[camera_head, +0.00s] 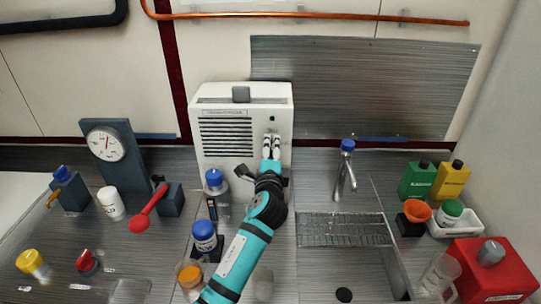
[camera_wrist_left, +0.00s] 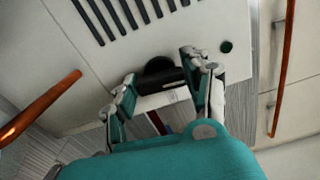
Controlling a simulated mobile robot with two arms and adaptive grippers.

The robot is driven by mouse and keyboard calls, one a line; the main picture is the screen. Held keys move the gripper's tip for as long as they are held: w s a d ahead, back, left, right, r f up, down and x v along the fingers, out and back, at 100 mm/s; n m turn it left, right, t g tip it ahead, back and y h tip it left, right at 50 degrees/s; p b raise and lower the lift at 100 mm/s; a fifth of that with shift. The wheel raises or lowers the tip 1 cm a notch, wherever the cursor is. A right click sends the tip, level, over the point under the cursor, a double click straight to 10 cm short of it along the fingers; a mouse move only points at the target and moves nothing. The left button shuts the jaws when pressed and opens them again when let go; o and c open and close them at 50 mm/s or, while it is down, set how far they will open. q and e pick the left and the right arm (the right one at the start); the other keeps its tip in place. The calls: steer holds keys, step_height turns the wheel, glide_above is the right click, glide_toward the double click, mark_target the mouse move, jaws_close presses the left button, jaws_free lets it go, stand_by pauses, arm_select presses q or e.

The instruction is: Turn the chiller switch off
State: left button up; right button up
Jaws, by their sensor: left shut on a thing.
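The chiller is a white box (camera_head: 243,105) with a dark slotted vent, standing against the back wall in the middle of the head view. Its front panel also shows in the wrist view (camera_wrist_left: 60,60). A small green lamp (camera_head: 272,118) sits on the front, also seen in the wrist view (camera_wrist_left: 227,46). My left gripper (camera_head: 271,138) is at the chiller's front, below the lamp. It is shut on a black switch (camera_wrist_left: 160,76), which shows between the fingers in the wrist view. In the head view the fingers hide the switch, and its exact setting is unclear. My right gripper is not in view.
Blue-capped bottles (camera_head: 204,236) stand close to my left arm. A dial gauge (camera_head: 105,144) and a red-handled device (camera_head: 142,220) are at left. A sink with a rack (camera_head: 340,230) and a faucet (camera_head: 345,175) is at right, beyond it bottles (camera_head: 417,181) and a red box (camera_head: 490,272).

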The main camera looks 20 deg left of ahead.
arm_select(q)
steer(key=shift+n, duration=0.5)
steer(key=shift+b, duration=0.3)
steer(key=o, duration=1.2)
steer(key=shift+c, duration=0.2)
steer(key=v, duration=1.2)
